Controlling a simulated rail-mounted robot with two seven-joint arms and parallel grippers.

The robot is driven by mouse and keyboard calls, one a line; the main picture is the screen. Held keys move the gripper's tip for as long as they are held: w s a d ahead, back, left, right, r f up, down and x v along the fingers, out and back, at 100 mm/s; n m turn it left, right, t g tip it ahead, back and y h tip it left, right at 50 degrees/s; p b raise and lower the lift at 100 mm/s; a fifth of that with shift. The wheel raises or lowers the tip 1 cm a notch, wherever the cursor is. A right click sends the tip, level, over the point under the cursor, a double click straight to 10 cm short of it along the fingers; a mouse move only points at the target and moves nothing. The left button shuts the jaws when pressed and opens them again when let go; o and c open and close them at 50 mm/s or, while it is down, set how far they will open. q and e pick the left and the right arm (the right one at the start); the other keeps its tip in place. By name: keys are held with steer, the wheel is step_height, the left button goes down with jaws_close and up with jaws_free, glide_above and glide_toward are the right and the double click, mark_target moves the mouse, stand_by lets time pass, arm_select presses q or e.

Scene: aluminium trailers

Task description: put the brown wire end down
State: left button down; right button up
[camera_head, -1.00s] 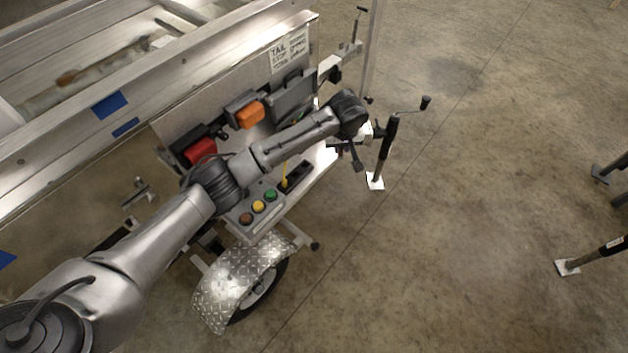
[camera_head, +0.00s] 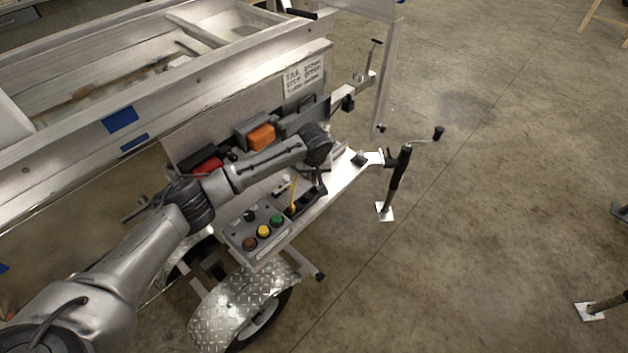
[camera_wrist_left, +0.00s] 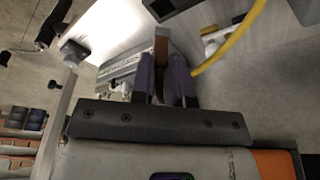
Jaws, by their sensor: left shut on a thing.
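The brown wire end (camera_wrist_left: 161,47) shows in the left wrist view as a narrow brown piece between the purple fingertips. My left gripper (camera_wrist_left: 162,75) is shut on it. In the head view my left gripper (camera_head: 319,186) hangs above the metal shelf, just right of the yellow wire (camera_head: 293,190); the brown wire cannot be made out there. A yellow wire also curves close to the right finger in the wrist view (camera_wrist_left: 235,42). A grey box (camera_head: 240,237) with brown, yellow and green round parts sits on the shelf at left. My right gripper is not in view.
The trailer side (camera_head: 190,135) carries a red block (camera_head: 207,166), an orange block (camera_head: 262,137) and a lettered sign (camera_head: 303,78). A jack stand (camera_head: 398,175) stands right of the shelf. A wheel fender (camera_head: 235,300) lies below. The floor at right is mostly open.

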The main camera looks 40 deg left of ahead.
mark_target(314, 181)
arm_select(q)
step_height(314, 181, down, 4)
steer(key=shift+r+b, duration=0.1)
steer(key=shift+b, duration=0.75)
steer(key=shift+f+p, duration=0.45)
steer(key=shift+f, duration=0.15)
steer(key=c, duration=1.1)
jaws_free()
